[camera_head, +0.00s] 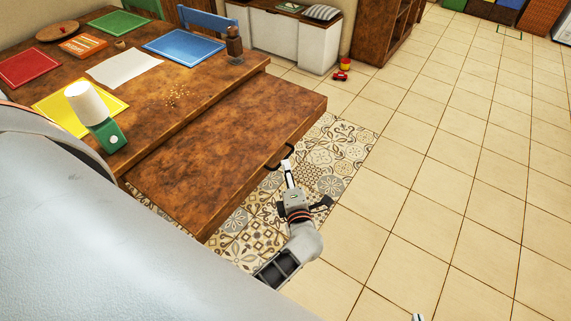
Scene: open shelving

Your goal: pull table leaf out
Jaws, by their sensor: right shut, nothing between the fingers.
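The brown wooden table leaf (225,140) sits a step lower than the tabletop (60,80) and sticks out well beyond its edge, over the patterned tiles. A dark bar handle (305,143) is fixed to the leaf's front edge. My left gripper (287,165) is at the near end of this handle, its pale fingertip at or against the bar. I cannot tell whether its fingers close around the bar. Only a small tip of my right gripper (418,317) shows at the bottom edge, over bare floor, shut and away from the leaf.
A red toy (340,76) lies near the white cabinet (290,38). The tiled floor (440,150) at right is clear.

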